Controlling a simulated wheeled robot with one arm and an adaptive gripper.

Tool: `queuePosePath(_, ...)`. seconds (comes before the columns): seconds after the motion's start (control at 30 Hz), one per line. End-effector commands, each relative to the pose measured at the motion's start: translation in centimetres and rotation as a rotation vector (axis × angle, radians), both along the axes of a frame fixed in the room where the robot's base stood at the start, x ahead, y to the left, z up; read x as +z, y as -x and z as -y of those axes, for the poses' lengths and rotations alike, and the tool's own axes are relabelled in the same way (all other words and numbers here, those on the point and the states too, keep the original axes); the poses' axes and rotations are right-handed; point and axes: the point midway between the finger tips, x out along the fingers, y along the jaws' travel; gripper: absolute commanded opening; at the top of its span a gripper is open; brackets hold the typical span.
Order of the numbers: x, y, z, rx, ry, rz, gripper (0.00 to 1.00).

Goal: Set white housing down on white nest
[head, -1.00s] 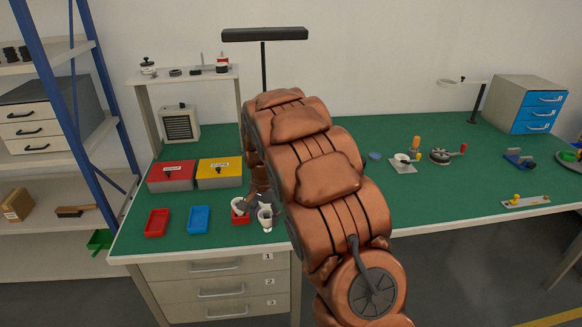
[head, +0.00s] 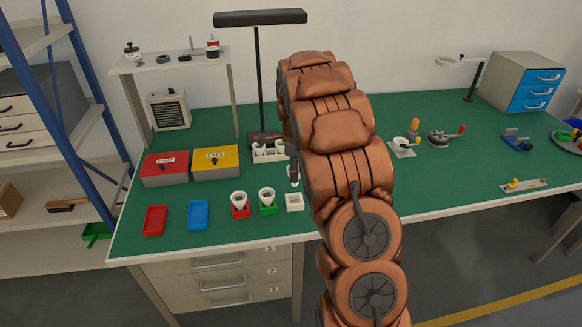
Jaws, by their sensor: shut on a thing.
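The white nest (head: 294,203) is a small square white block on the green bench near its front edge, and its top looks empty. My gripper (head: 293,181) is just above and behind it in the picture, mostly hidden by my copper arm. It is shut on a white housing (head: 290,171), of which only a pale sliver shows. The housing looks clear of the nest, though the gap is hard to judge.
A green nest (head: 267,210) and a red nest (head: 240,212), each holding a white cup, stand left of the white nest. A white rack (head: 268,155) with white parts is behind. Blue (head: 198,215) and red (head: 155,220) trays lie left. Bench right of my arm is partly clear.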

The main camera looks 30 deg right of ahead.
Motion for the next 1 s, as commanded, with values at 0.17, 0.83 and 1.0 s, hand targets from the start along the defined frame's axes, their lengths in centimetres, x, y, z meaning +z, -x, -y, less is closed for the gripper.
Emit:
queuePosePath(0.17,-0.8,0.1,0.1,0.0,-0.001,-0.002,0.2)
queuePosePath(0.83,-5.8,0.0,-0.2,0.007,-0.001,-0.002,0.2)
queuePosePath(1.0,-5.9,0.0,-0.2,0.007,-0.001,-0.001,0.2)
